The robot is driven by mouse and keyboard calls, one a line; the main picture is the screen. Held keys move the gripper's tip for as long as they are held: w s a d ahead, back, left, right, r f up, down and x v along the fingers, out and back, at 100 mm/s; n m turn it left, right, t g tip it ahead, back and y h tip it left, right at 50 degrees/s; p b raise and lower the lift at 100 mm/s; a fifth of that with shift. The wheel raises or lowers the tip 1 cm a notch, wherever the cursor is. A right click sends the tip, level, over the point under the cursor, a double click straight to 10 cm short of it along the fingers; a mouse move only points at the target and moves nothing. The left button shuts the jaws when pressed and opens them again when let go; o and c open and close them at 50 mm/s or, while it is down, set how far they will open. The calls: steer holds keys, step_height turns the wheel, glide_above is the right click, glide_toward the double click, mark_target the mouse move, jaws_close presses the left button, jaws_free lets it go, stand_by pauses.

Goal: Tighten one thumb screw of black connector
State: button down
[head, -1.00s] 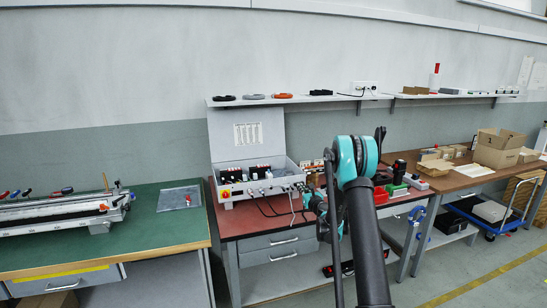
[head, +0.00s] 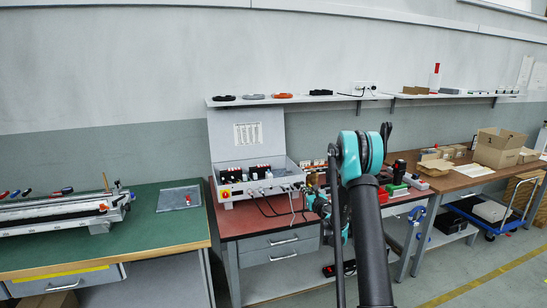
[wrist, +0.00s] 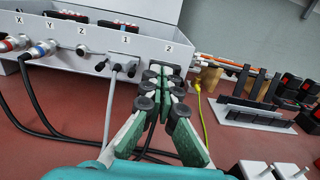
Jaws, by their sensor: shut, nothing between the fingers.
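The grey-white control box (wrist: 93,55) carries a row of sockets marked X, Y, Z, 1 and 2. My gripper (wrist: 160,70), with green fingers and dark round pads, is shut and empty. Its tips are right in front of the socket marked 2, where dark connector parts (wrist: 173,77) show. The fingers hide most of that connector and its thumb screws. I cannot tell whether a fingertip touches a screw. A black cable (wrist: 149,138) hangs behind the fingers.
Round cable plugs (wrist: 43,48) fill X and Y. A yellow cable (wrist: 201,125) and a black rack (wrist: 253,112) are to the right. The red worktop (wrist: 50,150) lies below.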

steer(key=v, duration=0.3)
steer(key=w+a, duration=0.3)
steer(key=w, duration=0.2)
steer(key=shift+a+f, duration=0.25)
stand_by(0.7)
steer(key=shift+w+d+f, duration=0.1)
steer(key=shift+w+d, duration=0.25)
steer(key=shift+d, duration=0.35)
stand_by(1.1)
steer(key=shift+d+r, duration=0.1)
steer(key=shift+r, duration=0.1)
steer(key=shift+v, duration=2.95)
